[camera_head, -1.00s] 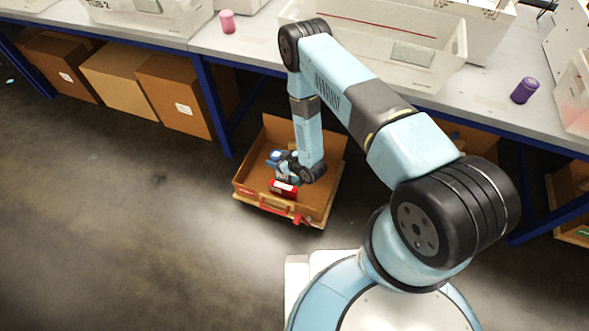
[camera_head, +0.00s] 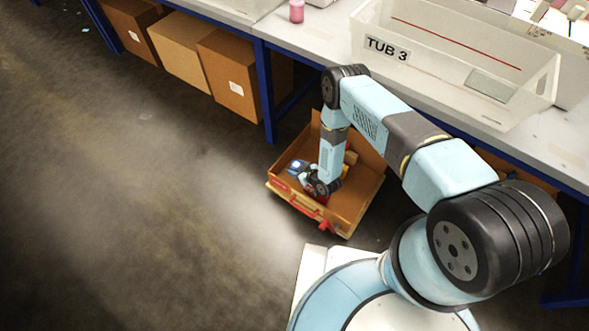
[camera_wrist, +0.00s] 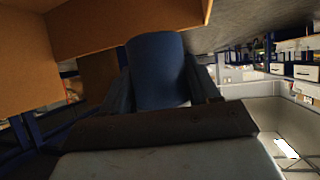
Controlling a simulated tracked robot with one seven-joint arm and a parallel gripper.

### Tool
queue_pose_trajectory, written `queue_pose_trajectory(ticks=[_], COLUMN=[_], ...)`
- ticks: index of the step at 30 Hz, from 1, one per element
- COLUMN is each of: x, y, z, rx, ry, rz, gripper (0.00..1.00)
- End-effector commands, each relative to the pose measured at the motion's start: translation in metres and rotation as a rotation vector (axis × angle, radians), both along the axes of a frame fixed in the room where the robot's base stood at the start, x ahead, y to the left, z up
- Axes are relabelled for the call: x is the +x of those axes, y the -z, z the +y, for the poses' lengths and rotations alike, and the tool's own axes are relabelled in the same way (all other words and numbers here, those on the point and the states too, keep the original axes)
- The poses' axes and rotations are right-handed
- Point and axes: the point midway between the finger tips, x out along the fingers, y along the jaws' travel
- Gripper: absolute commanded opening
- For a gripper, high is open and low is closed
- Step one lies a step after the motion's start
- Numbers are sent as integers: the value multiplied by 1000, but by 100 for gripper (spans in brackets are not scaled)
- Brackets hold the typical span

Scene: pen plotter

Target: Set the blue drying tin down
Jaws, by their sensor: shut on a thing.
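My gripper (camera_head: 308,178) is low at the open brown box on the floor, with the arm reaching down into or just over it. It is shut on the blue drying tin (camera_wrist: 158,70), which fills the space between the two fingers in the wrist view. In the head view the tin (camera_head: 297,167) shows as a small blue patch by the fingers. I cannot tell whether the tin touches the box floor. A red item (camera_head: 322,198) in the box is mostly hidden behind my wrist.
The brown box (camera_head: 355,203) stands on the floor before the bench (camera_head: 300,52). Closed cardboard boxes (camera_head: 228,80) sit under the bench to the left. A white tub marked TUB 3 (camera_head: 395,50) and a pink container (camera_head: 297,11) stand on the bench. Floor at left is clear.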

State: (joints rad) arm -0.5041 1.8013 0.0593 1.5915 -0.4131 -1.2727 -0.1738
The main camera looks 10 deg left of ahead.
Motion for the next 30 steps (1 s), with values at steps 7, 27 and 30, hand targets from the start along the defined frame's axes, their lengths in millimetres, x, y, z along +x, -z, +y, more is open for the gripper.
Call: queue_pose_trajectory(ticks=[7, 27, 30], x=[29, 49, 50], y=[35, 90, 94], z=[21, 37, 38], rx=[-1, -1, 0], ry=[-1, -3, -3], rz=[-1, 0, -1], gripper=[28, 28, 28])
